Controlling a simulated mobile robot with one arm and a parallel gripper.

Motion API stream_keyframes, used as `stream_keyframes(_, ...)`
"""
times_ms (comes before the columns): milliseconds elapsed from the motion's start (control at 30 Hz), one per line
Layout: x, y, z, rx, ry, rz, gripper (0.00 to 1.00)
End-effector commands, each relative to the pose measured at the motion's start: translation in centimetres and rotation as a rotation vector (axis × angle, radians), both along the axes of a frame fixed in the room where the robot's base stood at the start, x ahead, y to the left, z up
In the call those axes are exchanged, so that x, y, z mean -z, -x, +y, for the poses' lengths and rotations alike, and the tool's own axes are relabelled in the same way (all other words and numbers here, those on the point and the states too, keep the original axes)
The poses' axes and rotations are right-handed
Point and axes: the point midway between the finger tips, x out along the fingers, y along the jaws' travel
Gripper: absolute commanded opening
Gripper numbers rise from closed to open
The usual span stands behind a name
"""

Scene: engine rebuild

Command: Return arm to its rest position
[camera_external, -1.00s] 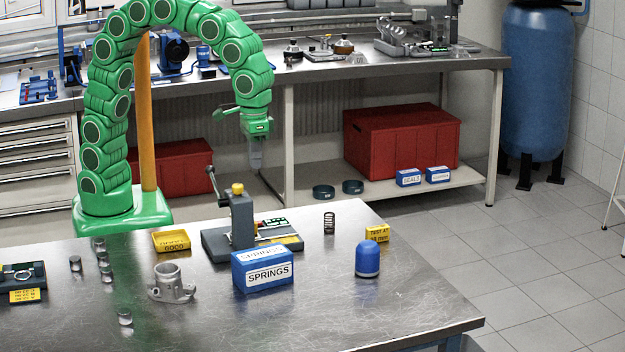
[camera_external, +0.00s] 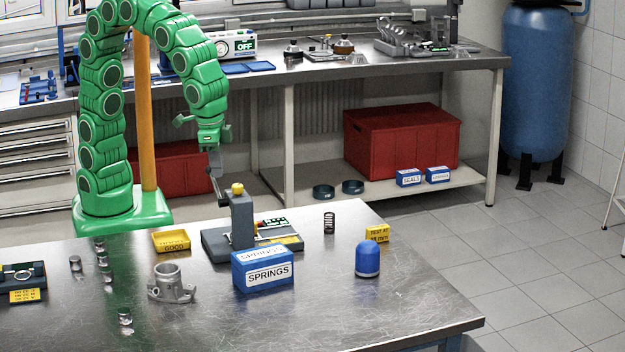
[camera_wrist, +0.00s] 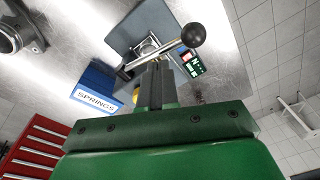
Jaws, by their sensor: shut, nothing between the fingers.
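My green segmented arm (camera_external: 102,100) rises from its base behind the table, arches over and hangs down on its right side. My gripper (camera_external: 216,176) is at the arm's lower end, pointing down, shut and empty. In the external view it is above and behind the grey spring tester (camera_external: 241,218) and apart from the table's things. The wrist view shows the gripper (camera_wrist: 157,85) over the tester, with the tester's black-knobbed lever (camera_wrist: 193,36) beyond the fingers.
On the table (camera_external: 330,305) are a blue SPRINGS box (camera_external: 263,270), a yellow tray (camera_external: 171,241), a dark spring (camera_external: 329,222), a blue capsule-shaped part (camera_external: 367,259), a yellow test box (camera_external: 377,233) and a grey casting (camera_external: 170,284). A back bench (camera_external: 400,66) stands behind.

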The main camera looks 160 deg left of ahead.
Motion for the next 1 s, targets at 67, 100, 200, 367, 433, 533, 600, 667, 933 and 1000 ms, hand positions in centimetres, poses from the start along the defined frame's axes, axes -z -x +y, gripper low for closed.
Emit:
stream_keyframes(67,-0.3,0.2,-2.4,0.083,-0.005,0.007,0.00)
stream_keyframes(100,-0.5,0.5,-3.5,0.123,-0.005,0.010,0.00)
stream_keyframes(200,-0.6,1.7,-6.5,0.217,0.007,0.027,0.00)
stream_keyframes(367,-0.9,4.3,-11.0,0.363,0.035,0.050,0.00)
stream_keyframes(433,-0.8,5.7,-12.9,0.429,0.049,0.064,0.00)
stream_keyframes(533,-0.9,7.6,-15.4,0.522,0.065,0.078,0.00)
stream_keyframes(600,-0.8,9.2,-17.1,0.588,0.080,0.092,0.00)
stream_keyframes(667,-0.7,10.6,-18.4,0.644,0.091,0.102,0.00)
stream_keyframes(933,0.2,17.1,-23.4,0.898,0.144,0.150,0.00)
stream_keyframes(1000,0.4,18.5,-24.2,0.955,0.152,0.158,0.00)
